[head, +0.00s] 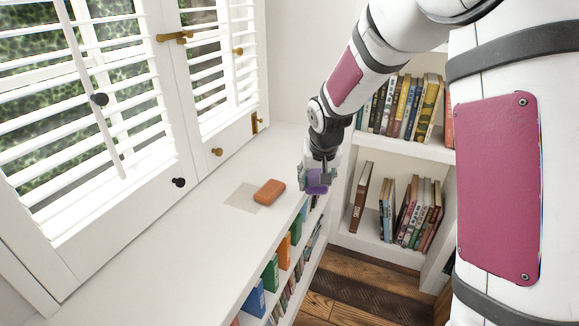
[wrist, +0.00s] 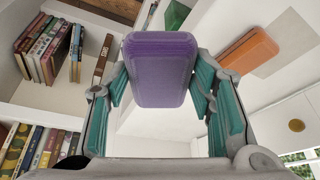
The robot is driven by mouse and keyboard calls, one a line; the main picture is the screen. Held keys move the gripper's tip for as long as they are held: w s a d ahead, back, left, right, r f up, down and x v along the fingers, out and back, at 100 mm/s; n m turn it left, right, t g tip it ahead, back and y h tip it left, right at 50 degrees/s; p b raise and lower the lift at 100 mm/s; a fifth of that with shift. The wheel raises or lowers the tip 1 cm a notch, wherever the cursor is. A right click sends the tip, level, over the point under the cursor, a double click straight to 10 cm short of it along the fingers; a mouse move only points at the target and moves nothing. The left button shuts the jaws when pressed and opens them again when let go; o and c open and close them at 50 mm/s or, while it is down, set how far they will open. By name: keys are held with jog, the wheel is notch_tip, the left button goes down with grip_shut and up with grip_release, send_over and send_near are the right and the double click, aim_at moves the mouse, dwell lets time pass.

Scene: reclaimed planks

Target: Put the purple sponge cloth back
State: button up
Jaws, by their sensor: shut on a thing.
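The purple sponge cloth (wrist: 160,72) is a rounded block held between the teal pads of my gripper (wrist: 162,95) in the wrist view. In the head view my gripper (head: 317,178) is shut on the purple sponge cloth (head: 317,186), near the front edge of the white counter. An orange sponge-like block (head: 269,192) lies on the counter to the left of my gripper, partly on a pale beige square (head: 243,198). The orange block also shows at the upper right of the wrist view (wrist: 248,50).
The white counter (head: 165,240) is mostly clear, with shuttered windows (head: 100,100) along its left. Books and colored boxes (head: 270,272) fill shelves below its front edge. A bookcase (head: 345,215) stands behind my arm. The wooden floor (head: 365,285) lies to the right.

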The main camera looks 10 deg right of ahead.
jog(key=b, duration=0.3)
send_over(293, 165)
jog(key=s, duration=0.2)
jog(key=f, duration=0.2)
jog(key=shift+w+a+f+m, duration=0.15)
jog(key=shift+w+f+m, duration=0.05)
jog(key=shift+f+m, duration=0.2)
jog(key=shift+f+b, duration=0.5)
jog(key=shift+f, duration=1.2)
jog(key=shift+f, duration=0.15)
jog(key=o, duration=1)
jog(key=p+v, duration=0.3)
jog(key=v, duration=0.9)
jog(key=shift+a, duration=0.2)
